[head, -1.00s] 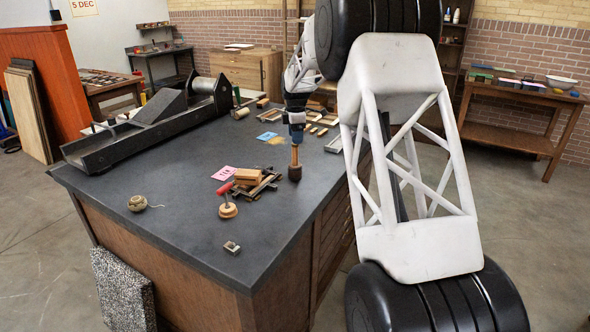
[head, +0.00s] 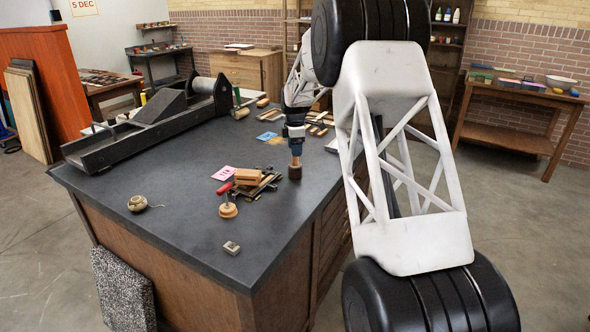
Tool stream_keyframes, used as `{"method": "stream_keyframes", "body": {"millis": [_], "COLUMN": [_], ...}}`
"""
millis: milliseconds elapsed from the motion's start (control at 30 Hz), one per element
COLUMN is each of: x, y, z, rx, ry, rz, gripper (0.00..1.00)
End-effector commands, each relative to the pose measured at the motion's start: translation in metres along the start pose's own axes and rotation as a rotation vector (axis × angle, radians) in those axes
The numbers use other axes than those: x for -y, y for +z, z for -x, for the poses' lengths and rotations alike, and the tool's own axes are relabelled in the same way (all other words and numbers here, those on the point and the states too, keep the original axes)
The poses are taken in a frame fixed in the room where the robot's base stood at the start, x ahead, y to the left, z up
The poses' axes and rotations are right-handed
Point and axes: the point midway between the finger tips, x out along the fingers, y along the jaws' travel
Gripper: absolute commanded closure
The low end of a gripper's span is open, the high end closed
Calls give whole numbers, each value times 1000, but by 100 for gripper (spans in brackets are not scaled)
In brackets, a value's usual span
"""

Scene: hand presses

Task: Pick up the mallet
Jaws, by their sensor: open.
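The mallet (head: 295,172) stands upright on its dark brown head on the grey tabletop (head: 185,205), near the right edge. Its light wooden handle points up. My gripper (head: 296,147) is directly above the head, pointing down, with its fingers at the handle. The jaws are open. The upper part of the handle is hidden by the gripper, and I cannot tell whether a finger touches it.
A wood block (head: 247,176) lies on small frames just left of the mallet, beside a red-handled brayer (head: 225,187) and a pink card (head: 223,173). A round wooden-based tool (head: 228,210) stands nearer. A long dark press (head: 150,125) fills the back left.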

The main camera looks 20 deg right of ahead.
Motion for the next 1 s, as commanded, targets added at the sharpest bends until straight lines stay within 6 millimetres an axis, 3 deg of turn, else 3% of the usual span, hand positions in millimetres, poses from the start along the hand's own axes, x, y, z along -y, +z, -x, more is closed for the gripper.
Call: {"method": "stream_keyframes", "body": {"millis": [467,833,1000], "x": [0,0,0], "y": [0,0,0], "z": [0,0,1], "rx": [0,0,0], "ry": [0,0,0], "rz": [0,0,0], "gripper": [44,100,100]}}
